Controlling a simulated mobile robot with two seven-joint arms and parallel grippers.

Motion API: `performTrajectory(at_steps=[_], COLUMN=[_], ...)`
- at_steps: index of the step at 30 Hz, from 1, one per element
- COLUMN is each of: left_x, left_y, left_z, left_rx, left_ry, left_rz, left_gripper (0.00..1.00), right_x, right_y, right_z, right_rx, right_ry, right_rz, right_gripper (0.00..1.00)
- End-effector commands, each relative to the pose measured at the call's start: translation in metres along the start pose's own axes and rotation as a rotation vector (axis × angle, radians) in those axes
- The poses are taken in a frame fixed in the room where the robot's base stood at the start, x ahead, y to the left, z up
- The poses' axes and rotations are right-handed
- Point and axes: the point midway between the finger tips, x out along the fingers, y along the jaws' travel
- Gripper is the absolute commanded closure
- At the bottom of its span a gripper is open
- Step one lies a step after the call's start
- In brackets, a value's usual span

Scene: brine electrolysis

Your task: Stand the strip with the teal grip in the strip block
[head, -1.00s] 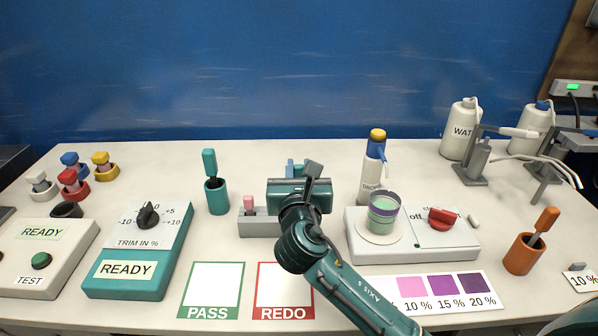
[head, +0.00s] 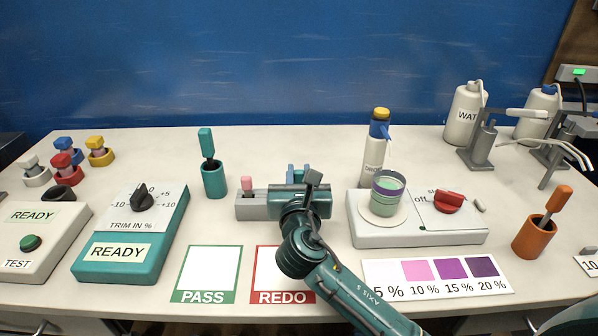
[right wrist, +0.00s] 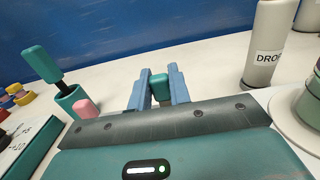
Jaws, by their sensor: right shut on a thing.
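My right gripper (head: 293,174) is at the grey strip block (head: 252,207), over its right part, and hides much of it in the head view. In the right wrist view its two blue fingers (right wrist: 159,84) are shut on the teal grip (right wrist: 158,88) of a strip. The strip below the grip is hidden, so I cannot tell whether it is seated in the block. A pink grip (head: 247,184) stands upright at the block's left end and also shows in the right wrist view (right wrist: 87,107). My left gripper is not in view.
Left of the block stands a teal cup (head: 214,181) with a teal-handled tool. A dropper bottle (head: 375,155) stands behind right. A white stirrer unit (head: 365,233) with a jar (head: 388,190) is to the right. PASS (head: 209,273) and REDO (head: 276,270) cards lie in front.

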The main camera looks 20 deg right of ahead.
Motion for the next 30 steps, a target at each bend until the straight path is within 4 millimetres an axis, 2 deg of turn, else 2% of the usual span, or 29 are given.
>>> performTrajectory(at_steps=[8,9,17,25,30], left_x=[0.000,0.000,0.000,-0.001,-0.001], left_y=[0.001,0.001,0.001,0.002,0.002], left_z=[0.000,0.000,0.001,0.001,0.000], left_rx=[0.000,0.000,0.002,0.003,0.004], left_ry=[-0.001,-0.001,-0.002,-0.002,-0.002], left_rz=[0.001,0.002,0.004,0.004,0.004], left_gripper=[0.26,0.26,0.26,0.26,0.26], right_x=[0.000,0.000,0.000,-0.002,-0.019], right_y=[0.000,0.000,0.000,0.000,0.001], right_z=[-0.001,-0.001,-0.001,-0.001,-0.001], right_rx=[-0.001,-0.001,-0.001,-0.001,-0.001], right_ry=[0.000,0.000,0.000,0.001,0.002], right_rz=[0.000,0.000,0.000,0.001,0.004], right_gripper=[1.00,0.78,0.56,0.55,0.55])
